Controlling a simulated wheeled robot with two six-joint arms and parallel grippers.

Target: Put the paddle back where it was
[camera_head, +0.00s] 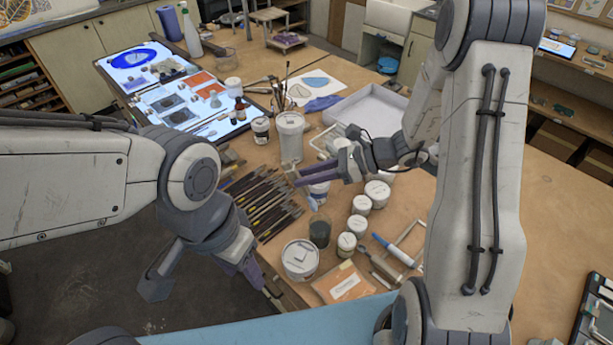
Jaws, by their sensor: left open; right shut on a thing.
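My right gripper (312,174) is over the middle of the workbench, with its purple fingers reaching left. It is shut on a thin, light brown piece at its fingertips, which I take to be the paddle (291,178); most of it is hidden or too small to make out. The gripper is just above a white tub with a blue label (319,190) and right of a row of dark brushes (262,200). My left gripper (250,272) hangs low at the bench's near left edge, open, pointing down, partly hidden by its own wrist.
A tall white tub (290,138) stands behind the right gripper. Several white jars (361,205), a dark glass (320,232) and a large tub (300,260) crowd the near bench. A white tray (372,108) and a lit light table (180,118) lie farther back. Bare bench shows at right.

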